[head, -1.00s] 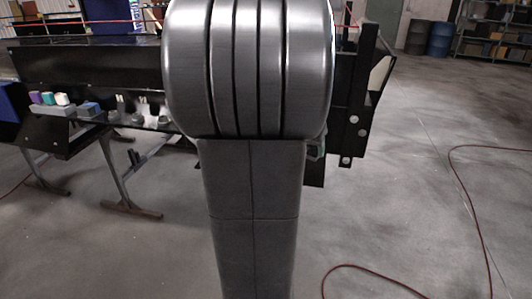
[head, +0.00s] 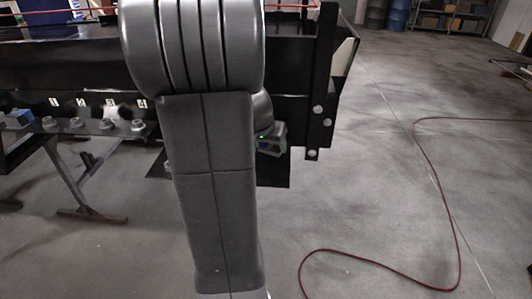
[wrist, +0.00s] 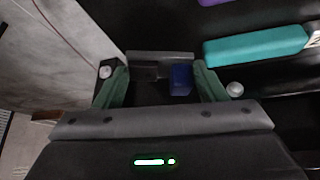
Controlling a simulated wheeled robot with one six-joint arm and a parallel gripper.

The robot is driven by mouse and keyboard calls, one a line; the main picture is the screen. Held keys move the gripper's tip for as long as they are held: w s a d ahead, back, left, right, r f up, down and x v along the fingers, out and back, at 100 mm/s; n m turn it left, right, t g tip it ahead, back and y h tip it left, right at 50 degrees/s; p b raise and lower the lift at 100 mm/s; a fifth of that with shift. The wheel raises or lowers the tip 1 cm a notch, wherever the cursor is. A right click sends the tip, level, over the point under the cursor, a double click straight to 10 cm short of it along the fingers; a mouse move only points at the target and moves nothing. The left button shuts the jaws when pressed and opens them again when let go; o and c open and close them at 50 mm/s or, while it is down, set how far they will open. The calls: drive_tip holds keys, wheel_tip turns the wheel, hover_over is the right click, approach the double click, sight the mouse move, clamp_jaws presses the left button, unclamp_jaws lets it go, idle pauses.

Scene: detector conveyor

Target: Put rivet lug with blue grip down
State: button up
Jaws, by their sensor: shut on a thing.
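In the wrist view my gripper (wrist: 160,84) has its two green fingers around the rivet lug with the blue grip (wrist: 181,80). The blue grip shows between the fingers, nearer the right one. A grey piece lies just beyond it; I cannot tell whether it belongs to the lug. In the head view my own arm fills the middle and hides the held lug; I cannot make out the fingertips there. Whether the lug touches a surface cannot be told.
A black ledge in the head view carries several round metal fittings (head: 108,126) under numbered labels, and a blue-topped grey block (head: 18,118) at left. The wrist view shows a teal block (wrist: 256,46) and a purple one (wrist: 218,2). A red hose (head: 440,190) lies on open floor at right.

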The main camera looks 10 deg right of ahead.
sight(268, 152)
drive_tip(key=shift+f, duration=1.7)
drive_tip(key=shift+f, duration=0.1)
drive_tip(key=o, duration=0.7)
drive_tip(key=shift+f+b, duration=0.1)
drive_tip(key=shift+b, duration=0.25)
drive_tip(key=shift+o, duration=0.9)
